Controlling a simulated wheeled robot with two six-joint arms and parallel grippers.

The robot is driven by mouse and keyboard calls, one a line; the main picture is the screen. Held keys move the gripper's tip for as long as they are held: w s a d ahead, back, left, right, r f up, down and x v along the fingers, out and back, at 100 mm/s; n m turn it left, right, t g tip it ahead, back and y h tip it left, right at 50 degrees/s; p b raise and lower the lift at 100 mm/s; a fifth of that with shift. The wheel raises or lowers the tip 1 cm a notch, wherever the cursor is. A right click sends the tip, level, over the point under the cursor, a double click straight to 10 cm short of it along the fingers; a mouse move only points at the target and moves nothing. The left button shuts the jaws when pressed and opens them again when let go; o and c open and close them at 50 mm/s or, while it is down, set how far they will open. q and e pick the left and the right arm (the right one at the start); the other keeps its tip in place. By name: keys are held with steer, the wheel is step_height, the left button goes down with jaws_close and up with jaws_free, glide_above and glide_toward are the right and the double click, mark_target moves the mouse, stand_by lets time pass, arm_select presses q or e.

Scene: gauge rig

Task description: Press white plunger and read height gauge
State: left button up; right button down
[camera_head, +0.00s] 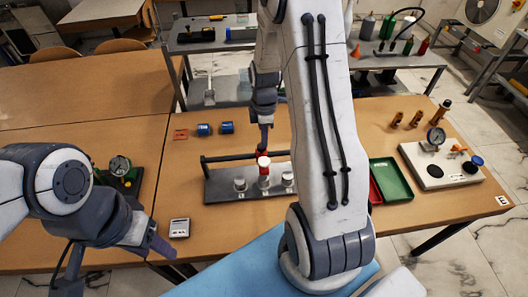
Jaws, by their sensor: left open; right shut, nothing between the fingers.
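A dark rig plate (222,187) on the wooden table carries a black rail at its back and three short white cylinders along its front. A white-topped plunger (263,162) stands at the middle one, with red showing around it. My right gripper (264,142) points down from above, shut and empty, its tips just over this plunger; whether they touch it I cannot tell. My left gripper (160,246) is open and empty at the lower left, near the table's front edge. A dial gauge (436,136) stands on a white base at the right; another dial (119,166) sits on a green base at the left.
A small grey device (179,228) lies left of the rig. Two blue cylinders (204,129) lie behind it. A green tray (391,181) and a red tray (375,193) lie to the right, partly behind my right arm. Brown pieces (397,120) stand at the back right.

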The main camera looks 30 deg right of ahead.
mark_target(264, 161)
step_height(264, 161, down, 7)
steer(key=shift+f+p, duration=0.2)
steer(key=shift+p, duration=0.75)
steer(key=shift+f, duration=0.1)
step_height(264, 161, down, 2)
steer(key=shift+f+b, duration=0.2)
steer(key=shift+b, duration=0.95)
steer(key=shift+s, duration=0.15)
steer(key=shift+a+r, duration=0.1)
